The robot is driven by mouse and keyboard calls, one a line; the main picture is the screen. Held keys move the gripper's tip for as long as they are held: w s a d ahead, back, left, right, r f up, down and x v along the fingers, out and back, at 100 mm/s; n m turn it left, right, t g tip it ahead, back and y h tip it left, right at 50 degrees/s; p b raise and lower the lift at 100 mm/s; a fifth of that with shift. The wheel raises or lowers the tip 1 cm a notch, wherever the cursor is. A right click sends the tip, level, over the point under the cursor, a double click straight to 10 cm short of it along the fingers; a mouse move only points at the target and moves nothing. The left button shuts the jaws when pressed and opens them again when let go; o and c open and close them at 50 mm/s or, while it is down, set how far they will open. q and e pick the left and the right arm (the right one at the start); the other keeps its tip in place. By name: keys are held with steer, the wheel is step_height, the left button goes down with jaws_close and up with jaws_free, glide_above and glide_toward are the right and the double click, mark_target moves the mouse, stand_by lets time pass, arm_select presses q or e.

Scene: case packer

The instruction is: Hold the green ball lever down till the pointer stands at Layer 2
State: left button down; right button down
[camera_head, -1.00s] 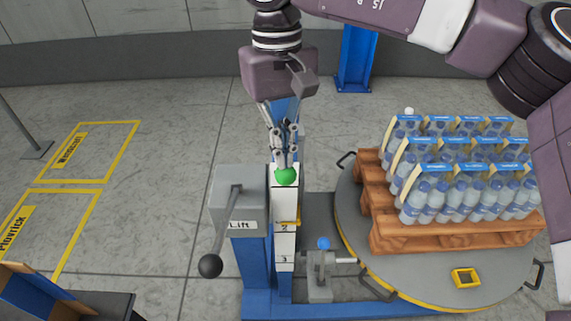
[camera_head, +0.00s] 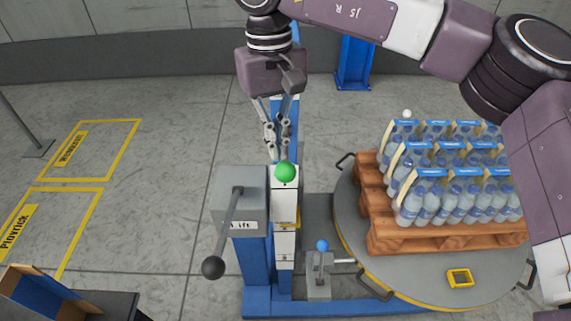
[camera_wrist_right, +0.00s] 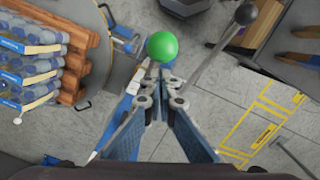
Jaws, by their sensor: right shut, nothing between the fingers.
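The green ball (camera_head: 285,173) of the lever stands at the top of a white scale plate (camera_head: 285,205) on a blue post. My right gripper (camera_head: 277,155) is shut and empty, pointing down just behind the ball. In the right wrist view the green ball (camera_wrist_right: 162,46) lies just beyond the closed fingertips (camera_wrist_right: 166,75); I cannot tell whether they touch. A small yellow piece (camera_head: 298,219), perhaps the pointer, shows at the plate's right edge, around mid-height. The layer numbers are too blurred to read now. My left gripper is not in view.
A grey box marked Lift (camera_head: 240,198) with a black-knobbed lever (camera_head: 213,267) stands left of the plate. A blue-knobbed lever (camera_head: 322,246) is at lower right. A turntable (camera_head: 415,271) bears a wooden pallet (camera_head: 385,236) of bottle packs.

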step_height(320, 180, up, 11)
steer(key=w, duration=0.1)
steer(key=shift+a+r, duration=0.2)
steer(key=shift+a, duration=0.05)
stand_by(0.6)
